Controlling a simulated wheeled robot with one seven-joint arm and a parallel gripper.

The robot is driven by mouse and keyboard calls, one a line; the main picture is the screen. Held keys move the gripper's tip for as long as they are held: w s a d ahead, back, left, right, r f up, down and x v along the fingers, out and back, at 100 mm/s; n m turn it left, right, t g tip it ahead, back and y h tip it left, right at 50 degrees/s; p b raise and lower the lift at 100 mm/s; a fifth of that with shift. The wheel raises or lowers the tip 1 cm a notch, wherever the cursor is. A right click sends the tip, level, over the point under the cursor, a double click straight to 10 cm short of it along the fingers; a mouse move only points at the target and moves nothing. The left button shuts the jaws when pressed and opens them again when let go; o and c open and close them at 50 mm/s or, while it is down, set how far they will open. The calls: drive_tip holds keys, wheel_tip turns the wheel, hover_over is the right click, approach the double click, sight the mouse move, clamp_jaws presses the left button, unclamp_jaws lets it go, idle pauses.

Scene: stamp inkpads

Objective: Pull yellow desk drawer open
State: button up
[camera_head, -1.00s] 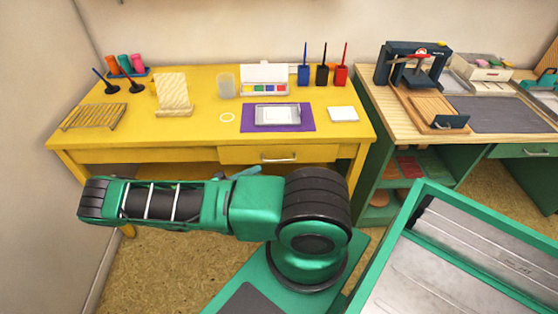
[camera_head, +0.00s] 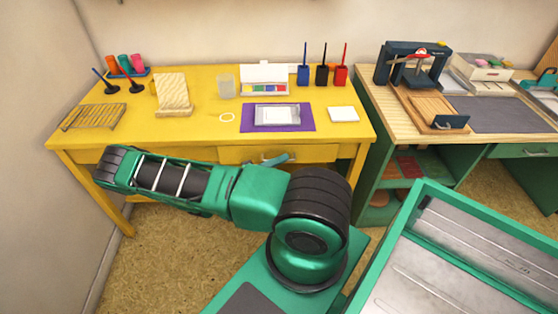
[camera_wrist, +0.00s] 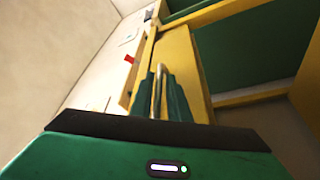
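The yellow desk (camera_head: 205,118) stands against the wall. Its drawer (camera_head: 235,155) is in the front, right of centre, and looks closed or nearly so. The pale metal handle (camera_wrist: 158,88) stands out from the drawer front (camera_wrist: 185,65) in the wrist view. My gripper (camera_head: 277,159) is at the handle and partly covers it in the head view. In the wrist view my green fingers (camera_wrist: 160,100) lie on either side of the handle, very near it. Whether they press on it cannot be told.
On the desk are a purple mat (camera_head: 248,124) with a tray, a paint box (camera_head: 265,88), a white pad (camera_head: 343,114) and a wooden stand (camera_head: 172,92). A green workbench (camera_head: 375,160) stands close on the right. The floor (camera_head: 150,255) before the desk is clear.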

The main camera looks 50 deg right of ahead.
drive_tip(key=shift+c, duration=0.6)
clamp_jaws()
drive_tip(key=shift+f, duration=0.1)
idle(0.6)
